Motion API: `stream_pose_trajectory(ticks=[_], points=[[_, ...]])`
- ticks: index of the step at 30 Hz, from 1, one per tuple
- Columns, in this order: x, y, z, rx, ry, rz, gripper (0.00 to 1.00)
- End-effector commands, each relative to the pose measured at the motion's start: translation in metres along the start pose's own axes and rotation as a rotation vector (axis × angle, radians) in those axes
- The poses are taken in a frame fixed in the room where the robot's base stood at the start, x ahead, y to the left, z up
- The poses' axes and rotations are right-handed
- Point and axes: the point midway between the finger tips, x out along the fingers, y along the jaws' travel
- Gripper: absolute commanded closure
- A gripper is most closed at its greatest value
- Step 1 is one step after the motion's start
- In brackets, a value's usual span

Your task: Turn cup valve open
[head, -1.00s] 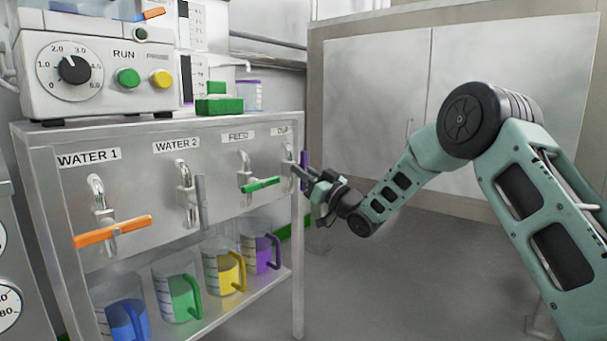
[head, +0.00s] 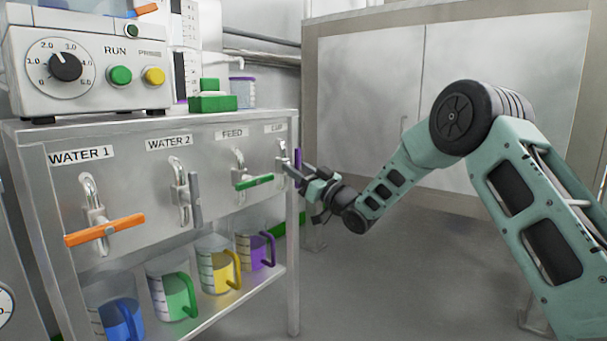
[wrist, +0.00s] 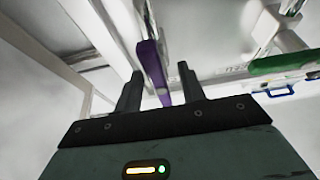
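The cup valve sits at the right end of the steel panel, under the label CUP. Its purple handle (head: 297,157) stands about upright, its lower part hidden by my gripper. My gripper (head: 288,167) is at this handle, reaching in from the right. In the wrist view, the purple handle (wrist: 152,68) runs between the two dark fingers of my gripper (wrist: 159,88). The fingers are apart, with visible gaps beside the handle, nearer the left finger.
To the left are the feed valve with a green level handle (head: 253,182), the water 2 valve with a grey upright handle (head: 195,197) and the water 1 valve with an orange handle (head: 105,230). Coloured jugs (head: 222,268) stand on the shelf below.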

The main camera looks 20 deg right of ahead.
Motion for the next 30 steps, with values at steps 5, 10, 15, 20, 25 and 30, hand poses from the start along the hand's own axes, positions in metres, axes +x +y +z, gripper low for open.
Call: stream_pose_trajectory(ticks=[5, 10, 15, 20, 25, 30], points=[[-0.015, 0.002, -0.002, -0.001, -0.003, 0.003, 0.6], [-0.049, 0.002, -0.003, 0.001, -0.005, 0.004, 0.6], [-0.09, 0.001, -0.003, 0.004, -0.005, 0.005, 0.6], [-0.127, 0.001, -0.002, 0.003, -0.005, 0.003, 0.6], [-0.156, 0.001, -0.001, 0.002, -0.004, 0.003, 0.6], [-0.171, 0.001, -0.001, 0.0, -0.001, 0.002, 0.6]])
